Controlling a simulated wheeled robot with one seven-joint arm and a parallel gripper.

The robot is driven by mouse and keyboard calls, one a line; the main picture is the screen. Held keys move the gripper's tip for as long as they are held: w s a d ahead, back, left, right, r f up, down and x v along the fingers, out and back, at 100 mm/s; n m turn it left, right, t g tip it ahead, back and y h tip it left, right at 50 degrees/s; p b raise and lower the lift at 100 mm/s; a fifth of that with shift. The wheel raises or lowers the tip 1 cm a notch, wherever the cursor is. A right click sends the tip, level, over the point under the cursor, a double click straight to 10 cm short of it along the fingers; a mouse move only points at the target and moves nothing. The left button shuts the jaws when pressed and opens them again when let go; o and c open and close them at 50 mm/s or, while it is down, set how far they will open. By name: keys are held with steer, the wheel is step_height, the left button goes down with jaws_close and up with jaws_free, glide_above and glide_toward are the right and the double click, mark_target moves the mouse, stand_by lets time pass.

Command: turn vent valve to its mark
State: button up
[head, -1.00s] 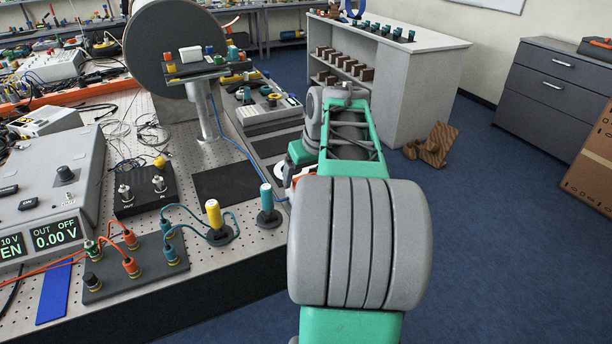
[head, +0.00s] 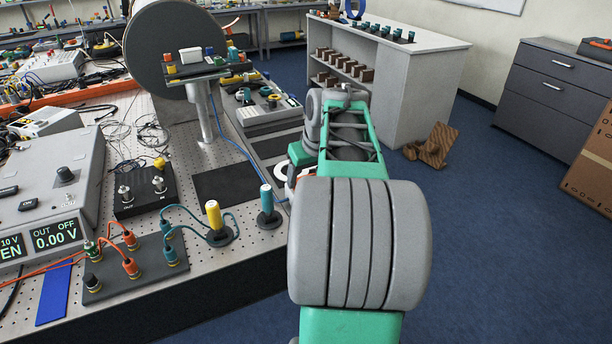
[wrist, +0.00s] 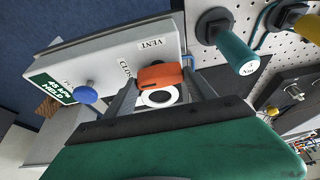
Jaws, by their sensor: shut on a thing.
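The vent valve's orange handle (wrist: 160,76) sits between the fingers of my gripper (wrist: 163,88) in the wrist view. The fingers are shut on it from both sides. A white ring with a dark centre (wrist: 158,95) shows just below the handle. The handle is on a pale grey box (wrist: 115,62) with the words VENT and CLOSED beside it. The mark itself cannot be made out. In the head view my arm hides the fingers and most of the valve.
A blue knob (wrist: 85,92) and a green label (wrist: 53,87) are on the same box. A teal-handled post (wrist: 238,52) stands close to the right finger; it also shows in the head view (head: 268,205). A yellow-handled post (head: 215,222) stands to its left.

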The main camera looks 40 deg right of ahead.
steer(key=shift+m, duration=0.4)
steer(key=m+h+b, duration=0.1)
steer(key=m, duration=0.1)
steer(key=shift+w+a+m+b, duration=0.1)
steer(key=shift+a+m+b, duration=0.05)
steer(key=shift+m+b, duration=0.2)
steer(key=m, duration=0.2)
steer(key=m+g+h, duration=0.1)
steer(key=m, duration=0.1)
steer(key=shift+w+r+m+g+h+p, duration=0.1)
steer(key=shift+m+g+h+p, duration=0.15)
steer(key=shift+g+h+p, duration=0.1)
steer(key=m+g+p, duration=0.1)
steer(key=m, duration=0.1)
steer(key=m+g+p, duration=0.1)
steer(key=m+p, duration=0.1)
steer(key=m, duration=0.1)
steer(key=shift+w+a+r+m+h, duration=0.1)
steer(key=shift+w+m+h, duration=0.05)
steer(key=shift+m+h, duration=0.15)
steer(key=shift+m+g+p, duration=0.85)
steer(key=shift+m+p, duration=0.55)
steer(key=shift+m, duration=0.8)
steer(key=o, duration=1.4)
steer(key=shift+f, duration=0.2)
steer(key=shift+c, duration=0.2)
